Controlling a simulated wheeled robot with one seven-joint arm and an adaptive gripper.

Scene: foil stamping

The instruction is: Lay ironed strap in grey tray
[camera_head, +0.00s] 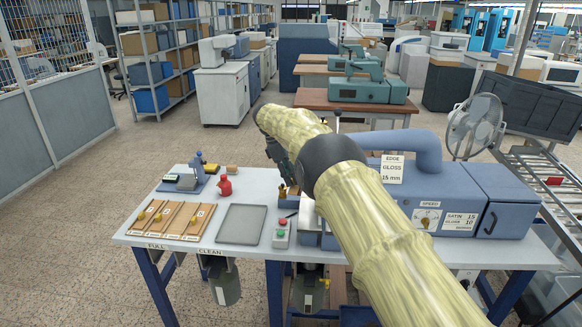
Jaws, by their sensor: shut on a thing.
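The grey tray (242,224) lies flat and empty on the front left part of the workbench. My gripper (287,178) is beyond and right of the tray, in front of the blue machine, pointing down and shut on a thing. I take that thing to be the strap, but it is too small and too hidden to make out clearly. My padded yellow arm covers part of the bench and the machine.
Wooden boards with yellow knobs (172,220) lie left of the tray. A red bottle (225,186) and a small blue press (191,178) stand behind it. A button box (281,233) is at its right. The blue edge machine (463,195) fills the bench's right side.

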